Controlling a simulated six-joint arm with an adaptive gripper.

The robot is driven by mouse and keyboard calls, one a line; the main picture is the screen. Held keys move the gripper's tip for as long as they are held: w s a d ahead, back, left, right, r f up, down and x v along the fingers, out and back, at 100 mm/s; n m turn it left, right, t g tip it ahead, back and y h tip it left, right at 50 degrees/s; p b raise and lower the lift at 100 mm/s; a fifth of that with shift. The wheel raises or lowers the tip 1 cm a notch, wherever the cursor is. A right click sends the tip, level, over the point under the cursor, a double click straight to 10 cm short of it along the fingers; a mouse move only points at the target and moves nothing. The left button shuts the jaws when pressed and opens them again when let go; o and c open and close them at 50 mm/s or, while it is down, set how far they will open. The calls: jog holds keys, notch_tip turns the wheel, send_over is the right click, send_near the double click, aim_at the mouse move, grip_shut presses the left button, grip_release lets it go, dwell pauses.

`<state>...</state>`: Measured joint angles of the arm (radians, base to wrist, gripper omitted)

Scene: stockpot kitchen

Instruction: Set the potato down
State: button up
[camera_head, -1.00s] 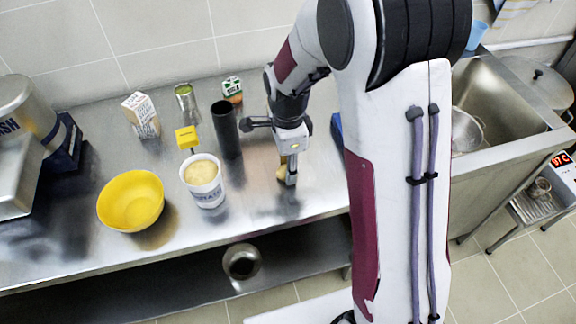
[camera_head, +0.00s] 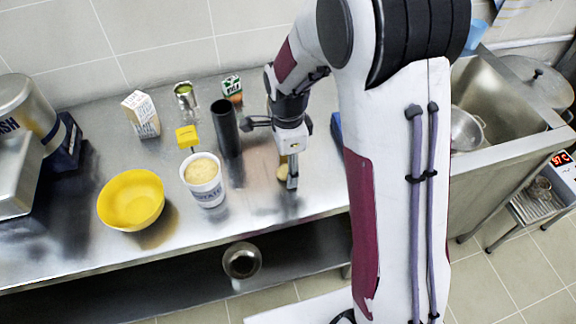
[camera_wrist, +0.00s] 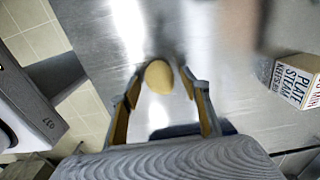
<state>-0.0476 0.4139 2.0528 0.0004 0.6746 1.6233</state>
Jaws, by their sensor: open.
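The potato (camera_wrist: 158,76) is a yellow-tan oval lying between the fingertips of my gripper (camera_wrist: 160,82) in the wrist view. The two fingers are spread to either side of it, and I see a gap at least on the left side. In the head view the potato (camera_head: 283,173) shows low beside my gripper (camera_head: 289,178), partly hidden by a finger. It looks to be at the level of the steel counter (camera_head: 250,195), near its front edge; its underside is hidden.
To the left stand a white tub (camera_head: 206,190), a yellow bowl (camera_head: 131,201), a black cylinder (camera_head: 226,130) and a carton (camera_head: 141,115). A sink (camera_head: 505,98) lies to the right. The counter is bare between the tub and my gripper.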

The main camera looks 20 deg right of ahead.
aim_at(285, 168)
jog(key=r, duration=0.7)
jog(key=shift+w+a+r, duration=0.15)
jog(key=shift+w+a, duration=0.05)
jog(key=shift+a, duration=0.1)
jog(key=shift+r, duration=0.2)
jog(key=shift+r, duration=0.1)
jog(key=shift+s+d+r+n, duration=0.1)
jog(key=shift+s+r+n, duration=0.25)
jog(key=shift+r, duration=0.15)
jog(key=s+d+r+n+t, duration=0.1)
jog(key=s+r+n+t, duration=0.1)
jog(key=s+r+n, duration=0.4)
jog(key=s+d+r+n+t, duration=0.1)
jog(key=s+r+n+t, duration=0.2)
jog(key=s+r+n, duration=0.3)
jog(key=s+n, duration=0.5)
jog(key=s, duration=0.3)
jog(key=shift+s+d+r+t, duration=0.25)
jog(key=shift+s+r+t, duration=0.05)
jog(key=shift+s+r, duration=0.1)
